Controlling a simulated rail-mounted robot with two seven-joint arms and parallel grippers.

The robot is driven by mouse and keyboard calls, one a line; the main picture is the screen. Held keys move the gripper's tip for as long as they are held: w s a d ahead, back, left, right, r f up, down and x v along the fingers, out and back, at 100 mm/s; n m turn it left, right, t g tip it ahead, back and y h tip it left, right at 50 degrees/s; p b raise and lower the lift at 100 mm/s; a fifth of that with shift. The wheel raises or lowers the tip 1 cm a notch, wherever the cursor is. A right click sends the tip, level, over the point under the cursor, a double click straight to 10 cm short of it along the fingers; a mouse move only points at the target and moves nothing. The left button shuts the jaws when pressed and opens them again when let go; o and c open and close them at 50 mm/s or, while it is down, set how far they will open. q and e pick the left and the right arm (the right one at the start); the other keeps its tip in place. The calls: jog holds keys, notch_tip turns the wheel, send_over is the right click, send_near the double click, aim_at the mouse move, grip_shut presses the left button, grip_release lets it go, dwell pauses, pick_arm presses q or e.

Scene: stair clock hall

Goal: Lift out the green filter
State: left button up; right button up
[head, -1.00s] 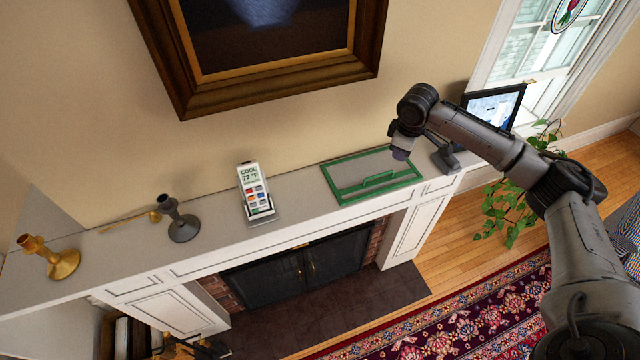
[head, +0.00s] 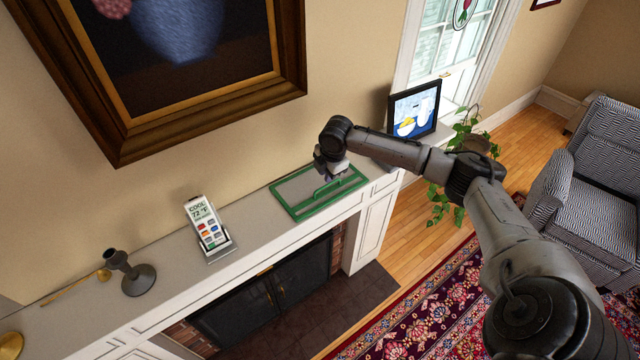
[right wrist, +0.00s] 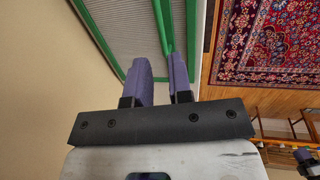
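The green filter (head: 290,211), a flat grey mesh panel in a green frame with a raised green handle (head: 324,191), lies on the mantel shelf. My right gripper (head: 325,176) is over the filter's right part, close to the handle; its fingertips are hard to make out in the head view. In the right wrist view, the two purple fingers (right wrist: 160,75) are apart, with the green handle (right wrist: 161,30) running into the gap between them. Contact with the handle cannot be told.
A large framed painting (head: 285,90) hangs above.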

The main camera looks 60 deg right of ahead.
aim_at(325, 186)
jog(key=shift+w+d+f, duration=0.1)
jog(key=shift+w+f, duration=0.05)
jog(key=shift+f, duration=0.45)
jog(key=shift+w+f, duration=0.1)
jog(key=shift+f, duration=0.5)
jog(key=shift+f+p, duration=0.3)
jog(key=shift+p, duration=0.1)
jog(key=shift+w+d+f+p, duration=0.1)
jog(key=shift+f+p, duration=0.15)
jog(key=shift+f, duration=0.55)
jog(key=shift+w+f+p, duration=0.15)
jog(key=shift+f+p, duration=0.05)
jog(key=shift+f, duration=0.55)
jog(key=shift+w+d+f+p, duration=0.1)
jog(key=shift+f+p, duration=0.15)
jog(key=shift+f, duration=0.55)
grip_shut()
